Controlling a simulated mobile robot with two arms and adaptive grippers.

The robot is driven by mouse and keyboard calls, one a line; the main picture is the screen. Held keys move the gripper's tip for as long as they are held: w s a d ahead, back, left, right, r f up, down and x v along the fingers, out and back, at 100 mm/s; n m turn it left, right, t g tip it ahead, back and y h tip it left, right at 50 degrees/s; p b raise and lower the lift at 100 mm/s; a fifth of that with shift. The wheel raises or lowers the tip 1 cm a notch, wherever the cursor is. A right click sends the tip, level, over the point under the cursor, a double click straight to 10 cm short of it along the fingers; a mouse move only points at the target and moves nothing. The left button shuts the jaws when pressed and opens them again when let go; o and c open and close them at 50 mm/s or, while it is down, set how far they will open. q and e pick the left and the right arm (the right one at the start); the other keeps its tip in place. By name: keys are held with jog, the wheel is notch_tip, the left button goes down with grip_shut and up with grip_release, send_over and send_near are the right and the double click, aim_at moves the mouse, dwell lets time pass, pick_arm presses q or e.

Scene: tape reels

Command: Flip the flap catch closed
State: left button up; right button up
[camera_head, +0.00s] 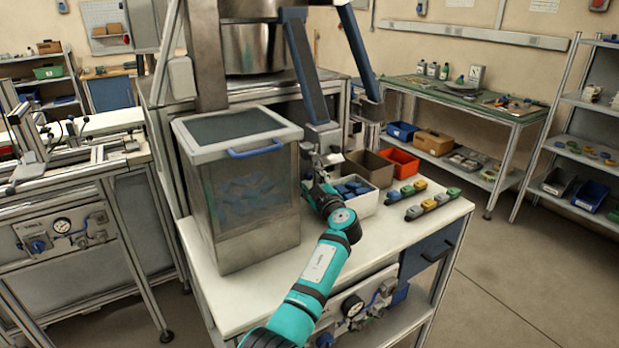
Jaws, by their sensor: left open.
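My left gripper (325,160) reaches up from the bottom of the view on a teal arm. It is open, beside the lower end of a blue-legged chute (301,70) that comes down from the steel machine. A grey end block (323,138) sits at the foot of the chute, right by the fingers. I cannot clearly make out the flap catch; it is too small or hidden behind the gripper. I cannot tell whether the fingers touch anything. My right gripper is not in view.
A clear bin (240,190) with a blue handle stands left of the gripper on the white bench (262,290). A white box of blue parts (352,187), a brown box (369,168), an orange box (402,163) and several coloured blocks (420,186) stand on its right. The front bench is clear.

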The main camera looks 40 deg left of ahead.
pick_arm(q)
jog(key=shift+c, duration=0.6)
grip_shut()
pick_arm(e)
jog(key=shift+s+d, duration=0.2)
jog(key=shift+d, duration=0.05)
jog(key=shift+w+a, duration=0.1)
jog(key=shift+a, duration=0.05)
